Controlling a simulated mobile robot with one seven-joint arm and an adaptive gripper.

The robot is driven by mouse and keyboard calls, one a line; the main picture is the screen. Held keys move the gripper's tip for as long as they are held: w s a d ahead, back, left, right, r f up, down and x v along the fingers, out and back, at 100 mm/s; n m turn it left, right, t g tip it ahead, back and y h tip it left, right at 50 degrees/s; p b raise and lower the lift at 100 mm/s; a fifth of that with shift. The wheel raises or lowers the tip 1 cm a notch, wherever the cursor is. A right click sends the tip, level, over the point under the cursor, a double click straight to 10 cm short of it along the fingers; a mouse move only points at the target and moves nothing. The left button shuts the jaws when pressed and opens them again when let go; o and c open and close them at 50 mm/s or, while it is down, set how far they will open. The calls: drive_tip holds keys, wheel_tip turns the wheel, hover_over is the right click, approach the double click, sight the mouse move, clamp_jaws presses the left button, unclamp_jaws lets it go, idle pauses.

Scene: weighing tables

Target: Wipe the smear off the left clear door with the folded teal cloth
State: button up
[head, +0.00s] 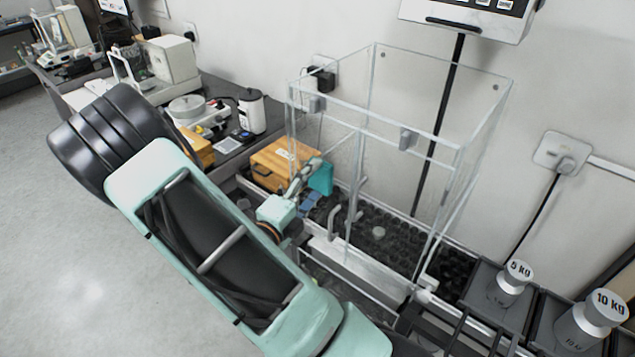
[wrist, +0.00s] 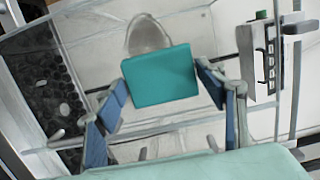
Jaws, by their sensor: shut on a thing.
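The folded teal cloth (wrist: 160,76) is a flat rectangle held between the two blue-padded fingers of my gripper (wrist: 162,84). In the head view the cloth (head: 322,178) shows beside my gripper (head: 309,192), at the left side of the clear enclosure. The left clear door (head: 338,150) is a transparent panel with a small grey handle. In the wrist view a greyish rounded smear (wrist: 148,34) lies just beyond the cloth's far edge, its lower part bordering or hidden by the cloth. I cannot tell whether the cloth touches the door. The smear is not distinct in the head view.
A wooden box (head: 280,163) stands close to the left of the enclosure. A black studded mat (head: 395,240) covers the enclosure's floor. Weights marked 5 KG (head: 512,283) and 10 KG (head: 592,318) stand at the right. A display (head: 470,18) stands on a pole behind.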

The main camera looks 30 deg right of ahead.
sight(297, 160)
drive_tip(key=shift+w+a+r+p, duration=0.1)
drive_tip(key=shift+w+a+p, duration=0.3)
drive_tip(key=shift+w, duration=0.9)
drive_tip(key=shift+w+a+f+p, duration=0.15)
drive_tip(key=shift+w+a, duration=0.45)
drive_tip(key=shift+w, duration=0.7)
drive_tip(key=shift+w+a+r+p, duration=0.15)
drive_tip(key=shift+w+a+p, duration=0.3)
drive_tip(key=shift+w, duration=0.85)
drive_tip(key=shift+a, duration=0.1)
drive_tip(key=shift+w+a+v, duration=0.1)
drive_tip(key=shift+w+v, duration=0.05)
drive_tip(key=shift+v, duration=0.8)
drive_tip(key=shift+w+a+v, duration=0.1)
drive_tip(key=shift+v, duration=0.85)
drive_tip(key=shift+w+a+v, duration=0.1)
drive_tip(key=shift+w+v, duration=0.05)
drive_tip(key=shift+v, duration=0.85)
drive_tip(key=shift+d, duration=0.1)
drive_tip(key=v, duration=0.3)
drive_tip(key=shift+w, duration=0.15)
